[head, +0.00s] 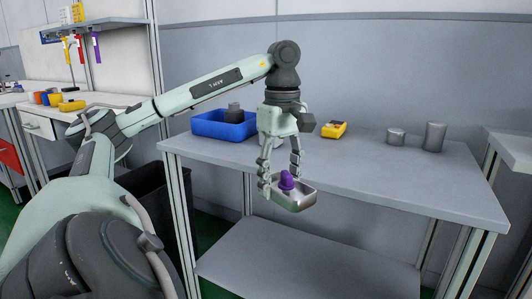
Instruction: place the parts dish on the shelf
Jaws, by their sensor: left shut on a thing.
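The parts dish (297,203), a shallow metal tray, is held in my left gripper (281,180). The gripper points down and its fingers are shut on the dish. A purple piece (287,180) sits in the dish between the fingers. The dish looks about level, in the air by the front edge of the grey workbench (400,191). A lower shelf (300,262) with a bare visible top lies under the bench. Another shelf (112,22) is at the upper left. My right gripper is not in view.
On the bench are a blue bin (210,126) with a dark part in it, a yellow device (334,130) and two grey cylinders (434,137) (396,137). Bench legs frame the lower shelf. A black bin (150,189) stands left of the bench.

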